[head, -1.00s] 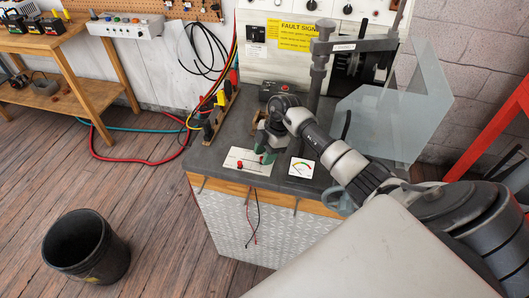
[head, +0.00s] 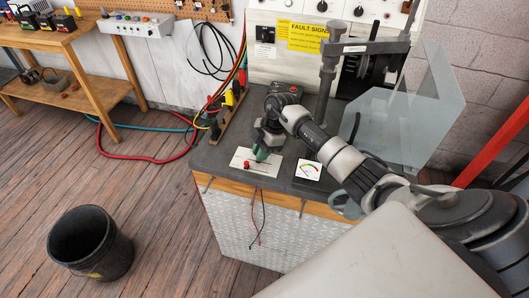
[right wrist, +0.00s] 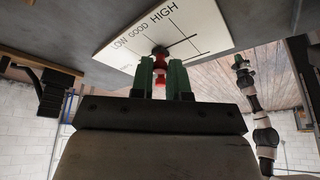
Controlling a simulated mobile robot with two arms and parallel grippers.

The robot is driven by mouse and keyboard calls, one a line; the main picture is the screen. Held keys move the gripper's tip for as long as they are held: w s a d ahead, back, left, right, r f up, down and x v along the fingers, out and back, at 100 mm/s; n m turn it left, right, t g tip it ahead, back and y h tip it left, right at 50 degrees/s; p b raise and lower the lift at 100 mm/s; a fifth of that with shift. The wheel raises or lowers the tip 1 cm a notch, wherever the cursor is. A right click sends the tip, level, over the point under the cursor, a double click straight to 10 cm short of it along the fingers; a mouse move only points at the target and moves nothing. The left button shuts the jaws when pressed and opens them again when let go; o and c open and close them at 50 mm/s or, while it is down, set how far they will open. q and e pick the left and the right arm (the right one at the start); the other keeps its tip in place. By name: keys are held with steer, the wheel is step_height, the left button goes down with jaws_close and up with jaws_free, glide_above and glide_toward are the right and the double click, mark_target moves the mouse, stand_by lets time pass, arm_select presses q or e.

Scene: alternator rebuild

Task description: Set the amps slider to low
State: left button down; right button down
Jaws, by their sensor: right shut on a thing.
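The amps slider panel is a white plate (head: 240,154) lying on the dark bench top; its LOW, GOOD and HIGH lettering shows in the right wrist view (right wrist: 120,52). My right gripper (head: 262,154) is down at the panel with its green fingers close together. In the right wrist view, the gripper (right wrist: 161,77) is shut on a red slider knob (right wrist: 160,78), with a dark part beyond it at the plate. In the head view a red piece (head: 246,164) shows just left of the fingers. My left gripper (right wrist: 239,62) appears small in the right wrist view; its opening cannot be told.
A meter with a coloured scale (head: 308,170) lies right of the panel. A grey post (head: 325,92) and a clear shield (head: 410,118) stand behind my right arm. Leads with coloured plugs (head: 227,105) stand at the bench's left edge. A black bucket (head: 90,245) is on the floor.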

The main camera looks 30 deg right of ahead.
steer(key=c, duration=1.1)
jaws_free()
steer(key=b+v, duration=0.1)
steer(key=v, duration=0.9)
steer(key=shift+r+b, duration=0.35)
steer(key=shift+r, duration=0.05)
steer(key=shift+d, duration=0.1)
